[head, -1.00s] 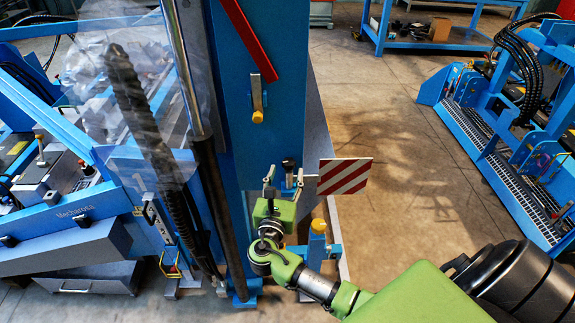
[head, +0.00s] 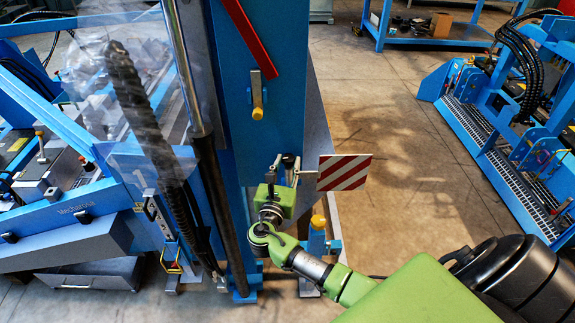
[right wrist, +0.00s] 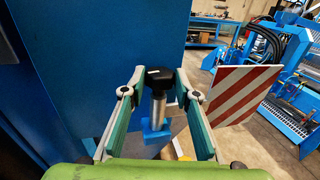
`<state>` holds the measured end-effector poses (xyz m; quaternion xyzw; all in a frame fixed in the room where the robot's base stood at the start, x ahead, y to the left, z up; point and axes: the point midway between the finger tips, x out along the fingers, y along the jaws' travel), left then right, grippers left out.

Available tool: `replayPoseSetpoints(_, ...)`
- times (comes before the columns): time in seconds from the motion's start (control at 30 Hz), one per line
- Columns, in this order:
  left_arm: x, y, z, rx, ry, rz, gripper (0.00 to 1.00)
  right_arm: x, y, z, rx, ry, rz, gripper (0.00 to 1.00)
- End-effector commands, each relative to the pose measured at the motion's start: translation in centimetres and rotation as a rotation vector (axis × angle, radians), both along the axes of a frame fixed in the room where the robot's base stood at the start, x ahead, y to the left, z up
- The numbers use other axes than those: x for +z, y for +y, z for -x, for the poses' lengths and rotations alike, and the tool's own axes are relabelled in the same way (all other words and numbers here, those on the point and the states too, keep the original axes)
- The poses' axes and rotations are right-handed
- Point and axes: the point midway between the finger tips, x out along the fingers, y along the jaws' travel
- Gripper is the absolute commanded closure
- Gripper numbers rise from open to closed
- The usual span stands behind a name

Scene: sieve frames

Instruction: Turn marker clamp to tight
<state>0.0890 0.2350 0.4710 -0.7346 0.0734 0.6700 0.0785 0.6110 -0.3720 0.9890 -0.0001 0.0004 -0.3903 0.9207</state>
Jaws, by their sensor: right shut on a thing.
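The marker clamp has a black knob (right wrist: 160,79) on a grey metal stem, beside the blue column. In the head view the clamp (head: 289,160) is small and partly covered by my right gripper. My right gripper (head: 282,175) is at the clamp, its fingers on both sides of the knob. In the right wrist view the fingertips of this gripper (right wrist: 160,72) are shut on the knob. A red-and-white striped marker plate (head: 344,173) stands just right of the clamp and shows large in the right wrist view (right wrist: 239,92). My left gripper is not in view.
The blue column (head: 262,50) rises right behind the clamp, with a red bar and a yellow-tipped lever (head: 257,112) on it. A blue post with a yellow cap (head: 318,222) stands close to my right wrist. The floor (head: 390,130) to the right is clear.

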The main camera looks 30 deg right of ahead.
Motion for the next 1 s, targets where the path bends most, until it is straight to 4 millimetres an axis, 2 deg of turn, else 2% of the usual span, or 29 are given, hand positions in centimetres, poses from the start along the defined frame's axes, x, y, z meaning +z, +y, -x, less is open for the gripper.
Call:
replayPoseSetpoints(0.23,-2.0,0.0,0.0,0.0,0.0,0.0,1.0,-0.2,0.2,-0.5,-0.195,-0.005,-0.003,0.93)
replayPoseSetpoints(0.6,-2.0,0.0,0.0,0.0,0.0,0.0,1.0,0.1,0.2,-0.4,-0.236,-0.001,0.0,0.93)
replayPoseSetpoints(0.63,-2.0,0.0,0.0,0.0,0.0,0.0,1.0,0.1,0.2,-0.4,-0.236,-0.001,0.0,0.69)
replayPoseSetpoints(0.7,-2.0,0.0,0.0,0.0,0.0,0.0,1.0,0.1,0.2,-0.4,-0.236,-0.001,0.0,0.55)
replayPoseSetpoints(1.0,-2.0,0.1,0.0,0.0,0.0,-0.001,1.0,0.1,0.3,-0.4,-0.234,-0.001,0.0,0.55)
